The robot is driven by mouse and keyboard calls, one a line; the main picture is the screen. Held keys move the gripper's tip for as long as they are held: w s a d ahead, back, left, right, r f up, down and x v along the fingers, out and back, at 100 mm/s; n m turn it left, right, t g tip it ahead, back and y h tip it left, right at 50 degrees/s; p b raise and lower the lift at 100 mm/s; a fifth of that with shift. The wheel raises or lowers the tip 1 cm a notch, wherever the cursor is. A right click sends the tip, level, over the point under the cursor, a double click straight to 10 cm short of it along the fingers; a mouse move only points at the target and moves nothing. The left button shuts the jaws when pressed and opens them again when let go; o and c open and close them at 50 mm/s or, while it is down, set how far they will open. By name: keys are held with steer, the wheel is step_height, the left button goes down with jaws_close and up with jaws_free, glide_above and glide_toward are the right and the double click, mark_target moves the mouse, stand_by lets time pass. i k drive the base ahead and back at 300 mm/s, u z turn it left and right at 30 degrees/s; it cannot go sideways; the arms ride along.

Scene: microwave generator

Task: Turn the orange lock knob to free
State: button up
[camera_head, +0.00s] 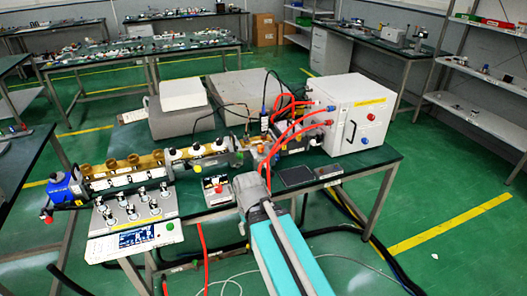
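A small orange part (259,155) shows at the middle of the waveguide assembly on the bench, just beyond the near end of my arm. It may be the orange lock knob, but it is too small to read its shape or turn position. My arm comes up from the bottom of the head view, a teal link ending in a grey joint just in front of the assembly. My gripper fingers cannot be made out; they are hidden by the arm or out of sight.
A white cabinet (345,112) with red cables stands right of the assembly. A control box with several knobs (135,220) is at the left front. A small box with a red button (217,190) and a dark flat panel (296,176) lie either side of my arm.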

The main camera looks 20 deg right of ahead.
mark_target(261, 147)
steer(key=z, duration=1.8)
steer(key=i, duration=0.85)
steer(key=u, duration=1.15)
